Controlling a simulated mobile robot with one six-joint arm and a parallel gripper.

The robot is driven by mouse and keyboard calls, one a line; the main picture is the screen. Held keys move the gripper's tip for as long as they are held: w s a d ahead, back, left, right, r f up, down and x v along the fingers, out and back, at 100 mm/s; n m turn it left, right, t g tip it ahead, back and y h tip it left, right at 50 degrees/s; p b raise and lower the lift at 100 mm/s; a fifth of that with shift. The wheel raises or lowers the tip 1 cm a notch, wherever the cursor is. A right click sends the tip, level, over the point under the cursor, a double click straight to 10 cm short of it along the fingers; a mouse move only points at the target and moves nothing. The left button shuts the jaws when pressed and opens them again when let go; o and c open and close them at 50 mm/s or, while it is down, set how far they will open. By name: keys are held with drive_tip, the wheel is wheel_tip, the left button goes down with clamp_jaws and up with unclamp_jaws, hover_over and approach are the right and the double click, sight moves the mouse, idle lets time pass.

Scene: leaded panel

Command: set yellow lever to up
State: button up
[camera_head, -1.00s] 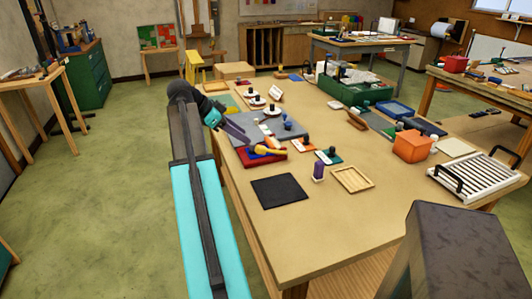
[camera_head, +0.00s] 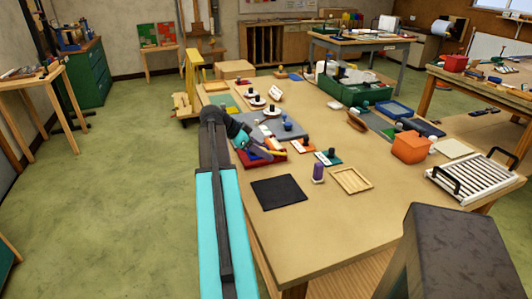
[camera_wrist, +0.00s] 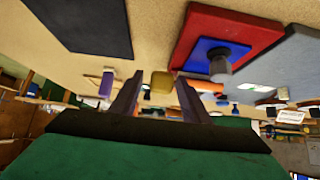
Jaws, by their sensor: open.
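The yellow lever (camera_head: 264,154) sits on a red base (camera_head: 279,157) with a blue plate, near the left edge of the table. In the wrist view the red base (camera_wrist: 203,22), the blue plate (camera_wrist: 203,50) and a grey post show at upper right. A yellow block, apparently the lever's grip (camera_wrist: 162,82), shows between the fingers there. My gripper (camera_wrist: 156,80) is open, its two fingers on either side of that yellow grip in the picture. Contact cannot be told. In the head view my gripper (camera_head: 258,148) partly covers the lever and base.
A black mat (camera_head: 278,193) lies in front of the base. A purple-handled stamp (camera_head: 318,172) and a wooden tray (camera_head: 351,180) stand to its right. A grey board (camera_head: 285,127) with small items lies behind.

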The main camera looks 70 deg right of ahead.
drive_tip(key=shift+x, duration=1)
clamp_jaws()
